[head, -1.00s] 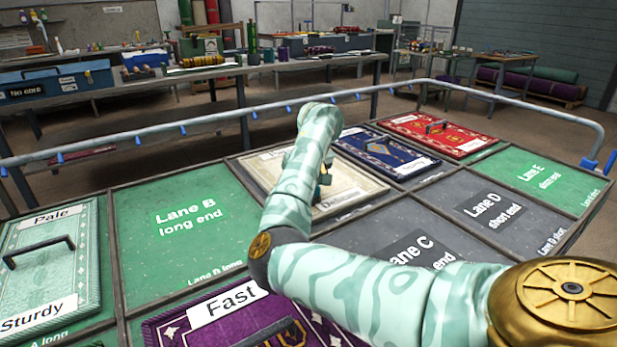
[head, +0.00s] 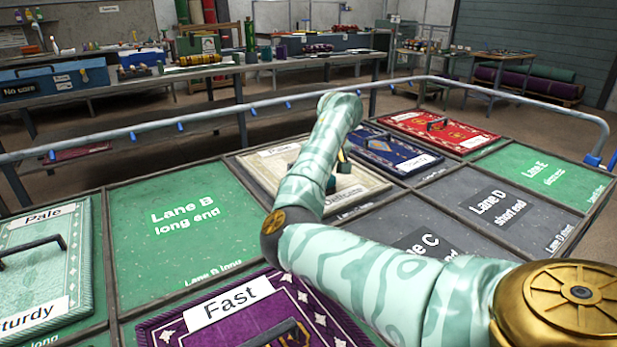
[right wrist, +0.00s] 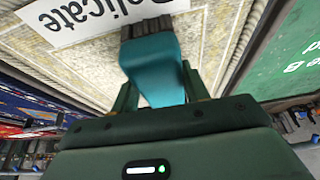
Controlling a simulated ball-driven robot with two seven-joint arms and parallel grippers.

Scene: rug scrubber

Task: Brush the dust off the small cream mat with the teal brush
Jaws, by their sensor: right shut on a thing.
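The small cream mat (head: 368,191) lies in the back middle of the table, partly hidden behind my right arm. It also fills the upper part of the right wrist view (right wrist: 205,38), with a white label reading "Delicate" (right wrist: 85,20). My right gripper (right wrist: 160,98) is shut on the teal brush (right wrist: 155,70). The dark bristles (right wrist: 147,26) point at the mat beside the label; I cannot tell whether they touch it. In the head view the right gripper (head: 338,178) is over the mat, mostly hidden by the arm. I cannot make out dust. My left gripper is out of view.
A blue mat (head: 390,150) and a red mat (head: 440,130) lie to the right of the cream mat. A pale green mat (head: 35,275) is at left, a purple mat (head: 200,335) in front. A rail (head: 200,117) edges the table. Lane B (head: 180,245) is bare.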

